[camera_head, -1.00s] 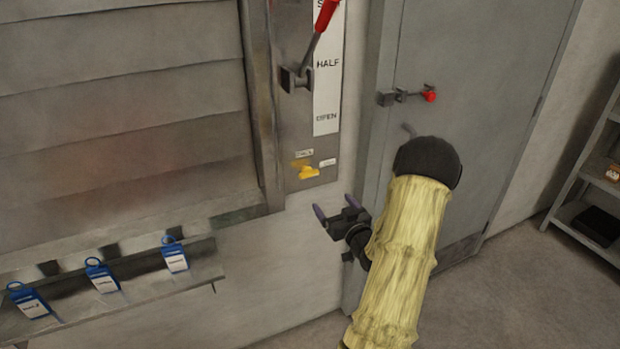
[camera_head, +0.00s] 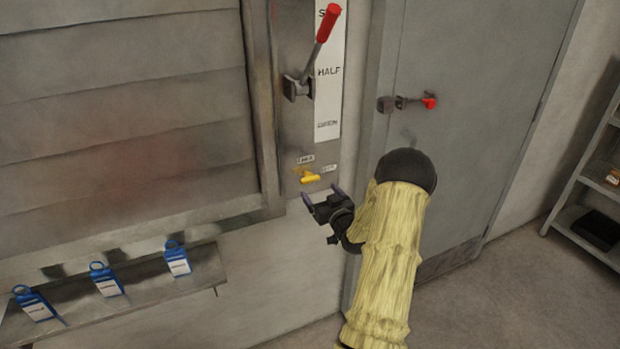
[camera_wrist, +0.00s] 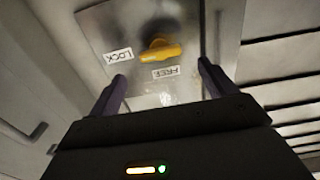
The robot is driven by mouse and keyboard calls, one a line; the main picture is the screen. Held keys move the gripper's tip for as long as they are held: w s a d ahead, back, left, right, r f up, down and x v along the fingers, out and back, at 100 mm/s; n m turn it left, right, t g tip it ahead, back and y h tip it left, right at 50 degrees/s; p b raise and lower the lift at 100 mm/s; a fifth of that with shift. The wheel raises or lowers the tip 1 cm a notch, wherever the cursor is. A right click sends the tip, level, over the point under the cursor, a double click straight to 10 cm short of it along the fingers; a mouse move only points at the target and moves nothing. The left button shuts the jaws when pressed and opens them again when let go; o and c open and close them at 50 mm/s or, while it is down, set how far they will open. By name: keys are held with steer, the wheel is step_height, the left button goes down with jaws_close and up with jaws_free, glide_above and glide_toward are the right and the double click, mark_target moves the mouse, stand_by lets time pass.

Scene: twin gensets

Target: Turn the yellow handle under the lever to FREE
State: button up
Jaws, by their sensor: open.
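The yellow handle (camera_head: 310,178) is on the metal panel (camera_head: 290,130), below the red-gripped lever (camera_head: 326,24). In the wrist view the yellow handle (camera_wrist: 161,50) sits between a LOCK label (camera_wrist: 112,56) and a FREE label (camera_wrist: 166,73). Its narrow end points toward the LOCK side. My gripper (camera_head: 321,194) is open and empty, just below and slightly right of the handle. In the wrist view my gripper's two fingers (camera_wrist: 162,88) point at the panel on either side of the FREE label, apart from the handle.
A white scale (camera_head: 328,75) with HALF and OPEN marks runs beside the lever. A grey door (camera_head: 470,130) with a red-knobbed latch (camera_head: 428,102) is at the right. A shelf (camera_head: 130,312) with blue tags is at the lower left.

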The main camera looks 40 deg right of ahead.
mark_target(311, 181)
steer(key=p+x, duration=0.1)
steer(key=x, duration=0.7)
steer(key=shift+a, duration=0.15)
steer(key=shift+w, duration=0.25)
steer(key=shift+d, duration=0.25)
steer(key=shift+a, duration=0.2)
steer(key=c, duration=1)
